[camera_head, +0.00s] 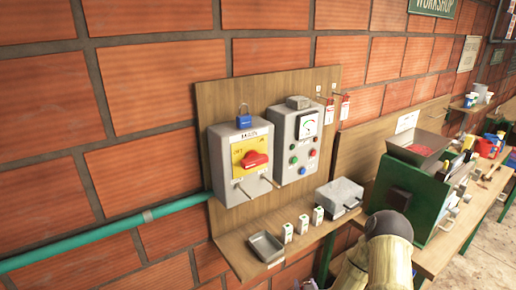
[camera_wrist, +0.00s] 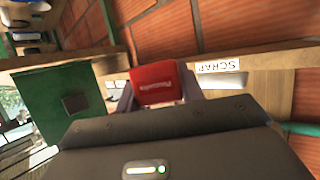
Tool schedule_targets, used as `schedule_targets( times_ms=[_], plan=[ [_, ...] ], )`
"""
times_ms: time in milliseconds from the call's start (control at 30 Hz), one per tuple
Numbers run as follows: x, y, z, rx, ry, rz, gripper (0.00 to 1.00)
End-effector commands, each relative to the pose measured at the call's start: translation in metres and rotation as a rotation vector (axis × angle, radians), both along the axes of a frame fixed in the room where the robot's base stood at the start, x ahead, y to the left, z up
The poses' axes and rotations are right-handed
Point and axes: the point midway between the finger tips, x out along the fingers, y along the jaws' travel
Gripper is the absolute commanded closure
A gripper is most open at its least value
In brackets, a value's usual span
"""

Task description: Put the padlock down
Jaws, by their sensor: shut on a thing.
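In the wrist view, my gripper (camera_wrist: 158,92) is shut on a red block (camera_wrist: 157,80) with small pale lettering. It looks like the body of a padlock; no shackle shows. My gripper and the red block do not show in the head view, where only part of my arm is seen at the bottom right. That box has a yellow plate and a red rotary handle (camera_head: 255,160).
A wooden shelf (camera_head: 240,258) below the boxes holds a metal tray (camera_head: 266,246), three small white blocks (camera_head: 303,224) and a grey lidded box (camera_head: 339,194). A grey panel (camera_head: 299,150) has a gauge and buttons. A green machine (camera_head: 410,195) stands right. A scrap label (camera_wrist: 218,65) shows upside down.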

Motion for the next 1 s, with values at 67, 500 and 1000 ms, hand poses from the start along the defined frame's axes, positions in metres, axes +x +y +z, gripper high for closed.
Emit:
schedule_targets(
  times_ms=[67, 500, 1000],
  plan=[
    [0.0, 0.0, 0.0, 0.0, -0.001, 0.0, 0.87],
    [-0.036, 0.0, -0.047, 0.001, 0.005, 0.003, 0.87],
    [-0.044, 0.001, -0.054, 0.0, -0.001, 0.002, 0.87]
  ],
)
